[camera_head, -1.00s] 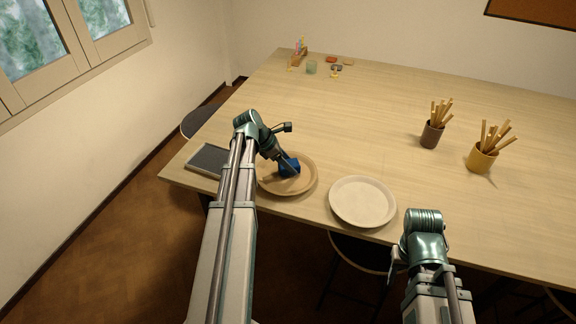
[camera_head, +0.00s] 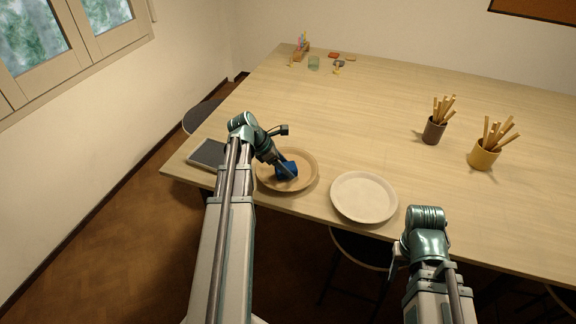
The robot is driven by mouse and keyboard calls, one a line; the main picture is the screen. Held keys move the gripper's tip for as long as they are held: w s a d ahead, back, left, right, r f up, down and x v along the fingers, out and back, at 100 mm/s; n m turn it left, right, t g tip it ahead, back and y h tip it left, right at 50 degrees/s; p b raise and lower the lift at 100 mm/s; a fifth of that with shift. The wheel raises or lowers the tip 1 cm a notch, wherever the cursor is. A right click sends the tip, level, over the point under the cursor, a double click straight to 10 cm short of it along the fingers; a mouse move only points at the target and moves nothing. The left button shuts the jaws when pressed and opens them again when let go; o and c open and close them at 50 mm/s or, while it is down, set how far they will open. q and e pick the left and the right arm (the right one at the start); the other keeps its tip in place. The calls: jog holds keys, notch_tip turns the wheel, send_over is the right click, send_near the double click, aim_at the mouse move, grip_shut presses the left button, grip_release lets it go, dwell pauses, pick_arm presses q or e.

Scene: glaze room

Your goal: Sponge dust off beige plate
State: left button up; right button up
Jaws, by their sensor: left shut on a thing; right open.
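A tan-beige plate (camera_head: 305,163) lies near the front left edge of the table. A blue sponge (camera_head: 287,170) is on or just over this plate; I cannot tell if it touches. My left gripper (camera_head: 282,168) is shut on the sponge and partly hides it. A paler cream plate (camera_head: 363,196) lies to the right, apart from the tan one, and looks empty. My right gripper (camera_head: 394,264) is in front of the table edge, away from both plates; its fingers are barely visible. No dust can be made out at this size.
A dark brown cup (camera_head: 432,132) and a yellow cup (camera_head: 484,157) hold wooden sticks at the right. A dark flat tray (camera_head: 207,153) lies at the left corner. Small items, including a green cup (camera_head: 313,63), stand at the back. The table's middle is clear.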

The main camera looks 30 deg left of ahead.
pick_arm(q)
jog(key=shift+a, duration=0.35)
jog(key=shift+w+a, duration=0.15)
jog(key=shift+w, duration=0.8)
jog(key=shift+w+a, duration=0.15)
jog(key=shift+w, duration=0.75)
jog(key=shift+f, duration=0.1)
jog(key=shift+s, duration=0.15)
jog(key=shift+s+d, duration=0.2)
jog(key=shift+s, duration=0.7)
jog(key=shift+s+d, duration=0.2)
jog(key=shift+s, duration=0.65)
jog(key=shift+w, duration=0.1)
notch_tip(320, 180, up, 6)
jog(key=p, duration=0.6)
jog(key=shift+r, duration=0.2)
